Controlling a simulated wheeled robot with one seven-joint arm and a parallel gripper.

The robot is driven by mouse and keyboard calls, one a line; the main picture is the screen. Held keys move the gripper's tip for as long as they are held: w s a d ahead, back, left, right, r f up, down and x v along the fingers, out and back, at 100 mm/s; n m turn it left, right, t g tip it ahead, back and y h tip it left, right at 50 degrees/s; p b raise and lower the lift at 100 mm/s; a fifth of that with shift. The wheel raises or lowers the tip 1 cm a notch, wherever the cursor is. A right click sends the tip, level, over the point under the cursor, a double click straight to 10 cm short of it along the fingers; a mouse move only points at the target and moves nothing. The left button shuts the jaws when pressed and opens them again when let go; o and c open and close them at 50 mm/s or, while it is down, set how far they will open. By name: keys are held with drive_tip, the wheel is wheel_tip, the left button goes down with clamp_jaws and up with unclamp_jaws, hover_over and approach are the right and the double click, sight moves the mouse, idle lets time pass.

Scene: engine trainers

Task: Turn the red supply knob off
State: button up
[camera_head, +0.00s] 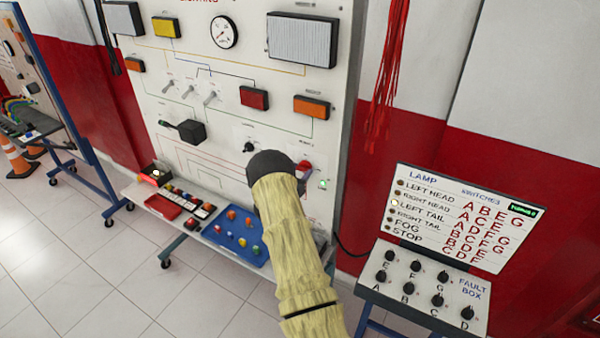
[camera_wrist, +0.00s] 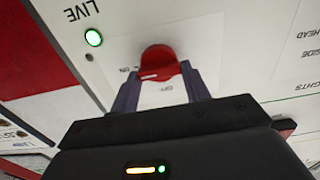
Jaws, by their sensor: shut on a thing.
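The red supply knob (camera_wrist: 158,60) sits on the white panel in the wrist view, with small "ON" lettering to its left and "OFF" lettering below it. My gripper (camera_wrist: 160,74) has a finger on each side of the knob and is shut on it. The knob's raised grip lies roughly crosswise in the wrist view, its left end towards the "ON" lettering. A green lamp (camera_wrist: 93,37) beside the word "LIVE" is lit. In the head view the red knob (camera_head: 305,165) shows just right of my dark wrist, and my fingers are hidden there.
The white engine trainer board (camera_head: 240,110) carries switches, a gauge and coloured boxes. A blue tray (camera_head: 222,252) with small coloured parts lies on the shelf below. A fault box (camera_head: 420,292) with black knobs and a lamp chart (camera_head: 455,215) stands at the right. Open tiled floor lies at the left.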

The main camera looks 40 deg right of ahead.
drive_tip(key=shift+n+b, duration=0.3)
drive_tip(key=shift+b, duration=0.1)
drive_tip(key=shift+w+a+f+n+b, duration=0.1)
drive_tip(key=shift+f+n+b, duration=0.05)
drive_tip(key=shift+n+b, duration=1.05)
drive_tip(key=n+b, duration=0.3)
drive_tip(key=n, duration=0.2)
drive_tip(key=shift+w, duration=0.1)
drive_tip(key=n+b, duration=0.1)
drive_tip(key=n, duration=0.4)
drive_tip(key=shift+a, duration=0.1)
drive_tip(key=n, duration=0.4)
drive_tip(key=shift+w+f+n, duration=0.1)
drive_tip(key=shift+n, duration=0.3)
drive_tip(key=o, duration=1)
